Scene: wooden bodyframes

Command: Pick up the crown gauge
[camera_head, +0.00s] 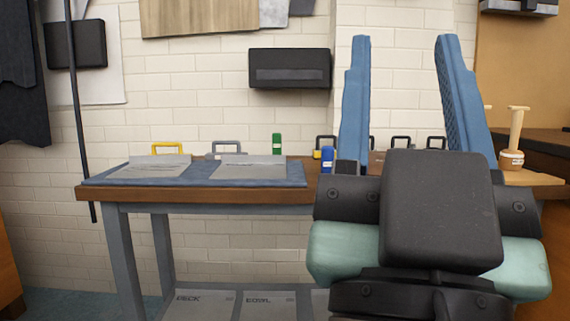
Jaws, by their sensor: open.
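My gripper (402,42) is open, with its two blue fingers pointing up and wide apart. It is in front of the right part of the bench, and nothing shows held between the fingers. I cannot tell which object is the crown gauge. Along the back of the workbench (190,196) are a yellow handled piece (168,147), a grey handled piece (227,146) and several black handled pieces (401,141). A green cylinder (277,144) and a blue cylinder (327,159) stand upright on the bench. My gripper hides much of the bench's right part.
Two grey sheets (250,168) lie on a blue mat (202,180). A mallet-like wooden tool (514,140) stands at the right. A black box (290,68) hangs on the brick wall. A dark pole (76,110) stands left.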

